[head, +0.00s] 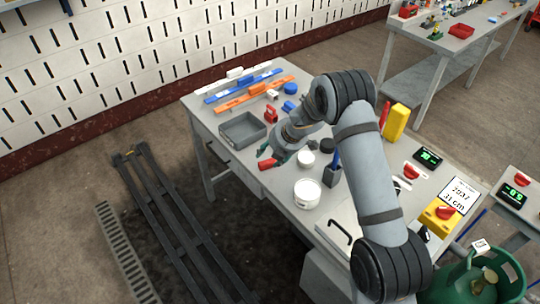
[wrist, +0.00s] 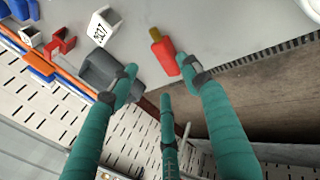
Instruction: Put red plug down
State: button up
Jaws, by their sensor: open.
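The red plug (wrist: 163,56), with a brass-coloured tip, appears to lie on the grey table (wrist: 225,25) near its edge in the wrist view. In the head view the plug (head: 267,163) is a small red shape by the table's front edge, beside my gripper (head: 274,154). My gripper (wrist: 160,75) has three teal fingers, spread open with nothing clamped between them. The plug's red end is close to the right fingertip; I cannot tell whether they touch.
A grey tray (head: 242,143) stands left of my gripper; it also shows in the wrist view (wrist: 97,72). A white container (head: 307,193) and a dark holder (head: 331,177) stand right of my gripper. Orange (head: 254,95) and blue (head: 243,85) rails lie behind. The table edge is close.

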jog(key=p+v, duration=0.2)
jog(key=v, duration=0.8)
jog(key=shift+s+d+r, duration=0.2)
jog(key=shift+r, duration=0.1)
notch_tip(320, 180, up, 13)
jog(key=p, duration=1.5)
